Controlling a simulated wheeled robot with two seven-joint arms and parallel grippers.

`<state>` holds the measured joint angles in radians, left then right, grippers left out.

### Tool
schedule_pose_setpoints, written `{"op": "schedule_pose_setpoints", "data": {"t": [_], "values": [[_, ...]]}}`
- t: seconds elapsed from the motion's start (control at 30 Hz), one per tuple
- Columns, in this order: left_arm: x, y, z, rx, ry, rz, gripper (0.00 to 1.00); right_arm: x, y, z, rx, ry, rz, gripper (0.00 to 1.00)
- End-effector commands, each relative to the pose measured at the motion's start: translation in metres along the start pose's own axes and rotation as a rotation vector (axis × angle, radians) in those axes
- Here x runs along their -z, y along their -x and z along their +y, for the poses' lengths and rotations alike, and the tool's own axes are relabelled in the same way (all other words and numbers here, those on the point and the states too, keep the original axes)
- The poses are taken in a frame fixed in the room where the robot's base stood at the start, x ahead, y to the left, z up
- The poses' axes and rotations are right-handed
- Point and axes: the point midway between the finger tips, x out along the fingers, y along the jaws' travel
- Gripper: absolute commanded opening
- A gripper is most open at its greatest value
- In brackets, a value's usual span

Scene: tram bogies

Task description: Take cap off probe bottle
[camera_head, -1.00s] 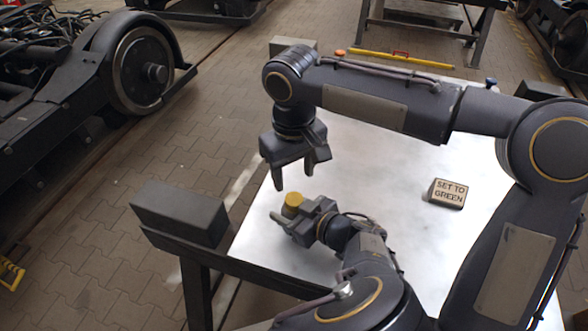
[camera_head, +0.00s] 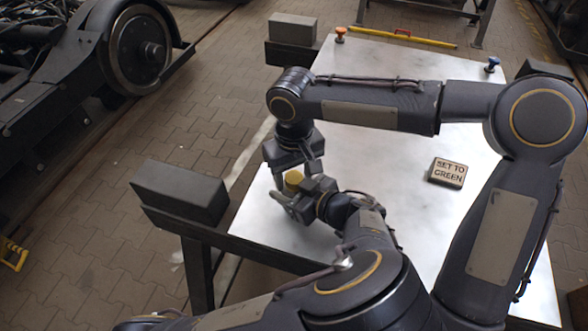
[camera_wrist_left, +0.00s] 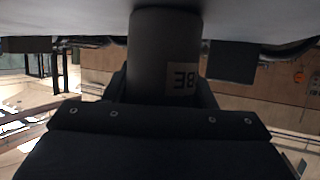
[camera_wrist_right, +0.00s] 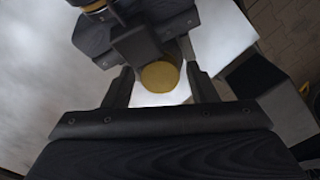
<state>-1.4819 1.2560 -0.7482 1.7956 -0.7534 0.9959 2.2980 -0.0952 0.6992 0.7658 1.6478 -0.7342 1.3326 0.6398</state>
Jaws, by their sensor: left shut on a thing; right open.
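The probe bottle is a dark grey cylinder (camera_wrist_left: 163,50) with a small pale label, seen close up in the left wrist view. My left gripper (camera_head: 299,197) is shut on it above the table's near left part. The bottle's yellow cap (camera_head: 293,178) shows on top; in the right wrist view the round cap (camera_wrist_right: 160,76) sits between my right fingers. My right gripper (camera_wrist_right: 160,86) is open, pointing down over the cap, with a finger on either side and visible gaps. In the head view, the bottle's body is mostly hidden by the left gripper.
The pale table (camera_head: 385,165) carries a "SET TO GREEN" block (camera_head: 447,172), an orange knob (camera_head: 340,34) and a blue knob (camera_head: 492,65). Dark boxes (camera_head: 180,192) (camera_head: 292,29) stand at its left side. The table around the block is clear.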

Motion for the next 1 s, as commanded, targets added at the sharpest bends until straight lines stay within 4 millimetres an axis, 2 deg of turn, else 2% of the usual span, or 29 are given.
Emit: {"op": "schedule_pose_setpoints", "data": {"t": [0.03, 0.3, 0.4, 0.57, 0.8, 0.9, 1.0], "values": [[-0.0003, 0.0001, 0.0001, -0.001, 0.000, -0.001, 0.00, 0.0000, 0.0001, 0.0000, 0.000, 0.000, 0.000, 0.52], [-0.0003, 0.0001, 0.0001, -0.001, 0.000, -0.001, 0.00, 0.0001, 0.0003, 0.0000, 0.000, 0.000, 0.000, 0.17], [-0.0003, 0.0001, 0.0001, -0.001, 0.000, -0.001, 0.00, 0.0001, 0.0003, 0.0000, 0.000, 0.001, 0.000, 0.07], [-0.0003, 0.0001, 0.0002, -0.001, 0.000, -0.001, 0.00, 0.0002, 0.0006, -0.0001, -0.001, 0.111, 0.001, 0.07], [-0.0003, 0.0001, 0.0001, -0.001, 0.000, -0.001, 0.00, 0.0004, 0.0010, 0.0000, 0.000, 0.609, 0.002, 0.07], [-0.0003, 0.0001, 0.0001, -0.001, 0.000, -0.001, 0.00, 0.0004, 0.0011, 0.0000, 0.000, 0.765, 0.002, 0.07], [-0.0003, 0.0001, 0.0001, -0.001, 0.000, -0.001, 0.00, 0.0004, 0.0012, 0.0000, 0.000, 0.848, 0.002, 0.07]]}}
